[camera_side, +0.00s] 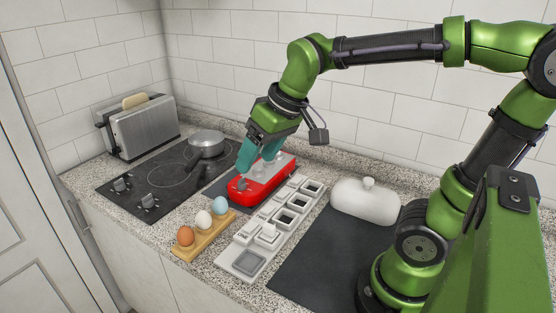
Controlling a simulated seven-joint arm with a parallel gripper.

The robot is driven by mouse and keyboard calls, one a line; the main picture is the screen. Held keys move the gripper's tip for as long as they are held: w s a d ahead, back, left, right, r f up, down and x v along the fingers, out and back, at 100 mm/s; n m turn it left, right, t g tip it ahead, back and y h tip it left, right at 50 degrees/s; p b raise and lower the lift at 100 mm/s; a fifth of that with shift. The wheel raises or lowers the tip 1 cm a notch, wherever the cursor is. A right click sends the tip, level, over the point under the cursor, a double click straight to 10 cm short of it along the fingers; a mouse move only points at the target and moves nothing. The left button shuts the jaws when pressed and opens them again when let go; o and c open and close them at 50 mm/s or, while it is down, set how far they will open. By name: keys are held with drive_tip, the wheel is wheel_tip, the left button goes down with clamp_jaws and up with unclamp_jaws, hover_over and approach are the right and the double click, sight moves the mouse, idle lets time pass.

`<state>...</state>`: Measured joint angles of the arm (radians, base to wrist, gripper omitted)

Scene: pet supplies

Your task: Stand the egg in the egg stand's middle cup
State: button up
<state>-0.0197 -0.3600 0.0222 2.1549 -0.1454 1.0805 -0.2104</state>
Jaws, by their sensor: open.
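The wooden egg stand (190,250) sits near the counter's front edge, left of centre. A brown egg (185,236) is at its near left end, a white egg (204,219) is at the middle cup, and a pale blue egg (220,205) is at the far right end. The white egg looks upright. My gripper (254,164), with teal fingers, is open and points down over a red appliance (262,188), behind and to the right of the stand. The fingers hide part of the appliance's top. I cannot tell whether they touch it.
A pale tray with several square compartments (249,262) lies right of the stand. A white lidded dish (365,203) stands beyond a dark mat (318,262). A black cooktop (150,178) with a pot (206,146) and a toaster (142,130) are at the left.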

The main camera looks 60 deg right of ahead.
drive_tip(key=s+f+m+t, duration=0.2)
drive_tip(key=s, duration=0.5)
drive_tip(key=shift+d+m+y, duration=0.15)
drive_tip(key=shift+m+y, duration=0.15)
drive_tip(key=shift+m, duration=0.1)
drive_tip(key=shift+r, duration=0.1)
idle(0.6)
